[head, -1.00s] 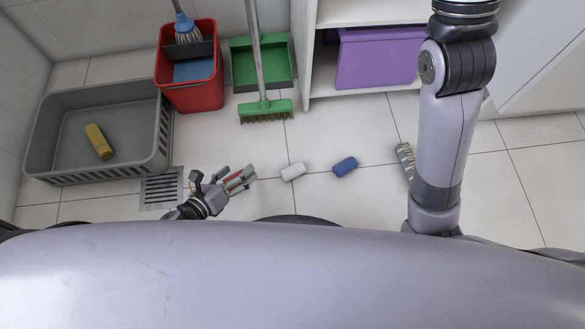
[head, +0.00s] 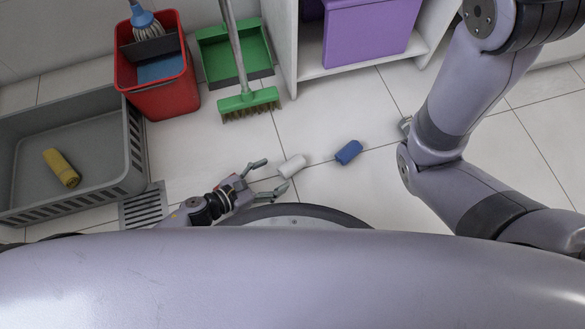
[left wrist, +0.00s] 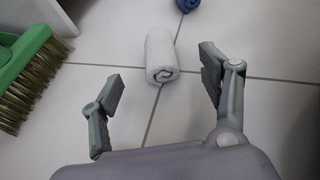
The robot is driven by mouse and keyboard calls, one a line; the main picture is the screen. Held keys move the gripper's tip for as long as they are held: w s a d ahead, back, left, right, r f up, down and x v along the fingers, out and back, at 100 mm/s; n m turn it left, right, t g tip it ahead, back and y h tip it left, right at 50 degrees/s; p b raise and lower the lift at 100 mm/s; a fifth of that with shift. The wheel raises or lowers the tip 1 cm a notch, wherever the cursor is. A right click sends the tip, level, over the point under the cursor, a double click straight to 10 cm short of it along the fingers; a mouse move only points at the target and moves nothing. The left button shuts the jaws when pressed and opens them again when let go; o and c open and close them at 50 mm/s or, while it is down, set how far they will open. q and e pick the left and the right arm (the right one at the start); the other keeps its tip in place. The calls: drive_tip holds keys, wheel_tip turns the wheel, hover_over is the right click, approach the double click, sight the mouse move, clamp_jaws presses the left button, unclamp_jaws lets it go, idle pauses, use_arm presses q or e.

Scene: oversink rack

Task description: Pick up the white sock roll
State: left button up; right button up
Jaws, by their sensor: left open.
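The white sock roll (head: 292,165) lies on the tiled floor near the middle of the head view. In the left wrist view the white sock roll (left wrist: 161,55) lies ahead of the fingers, its spiral end facing my gripper. My left gripper (head: 272,177) is open and empty, just left of the roll in the head view. In the left wrist view its two fingertips (left wrist: 160,73) are spread wide, one on each side of the roll's near end, with gaps to both.
A blue roll (head: 348,152) lies right of the white one. A grey crate (head: 110,185) with a yellow roll (head: 61,168) stands at left. A red bucket (head: 182,100), green broom (head: 248,104), dustpan (head: 212,62) and shelf with a purple box (head: 365,38) are behind. A drain grate (head: 145,207) is beside the crate.

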sight(282, 172)
use_arm(q)
drive_tip(key=shift+x, duration=0.8)
drive_tip(key=b+x, duration=0.3)
drive_tip(key=x, duration=0.1)
drive_tip(key=shift+d+f, duration=0.1)
drive_tip(key=shift+f, duration=0.1)
drive_tip(key=shift+w+d+f, duration=0.1)
drive_tip(key=shift+w+d, duration=0.15)
drive_tip(key=shift+d, duration=0.1)
drive_tip(key=shift+c, duration=0.5)
drive_tip(key=c, duration=0.9)
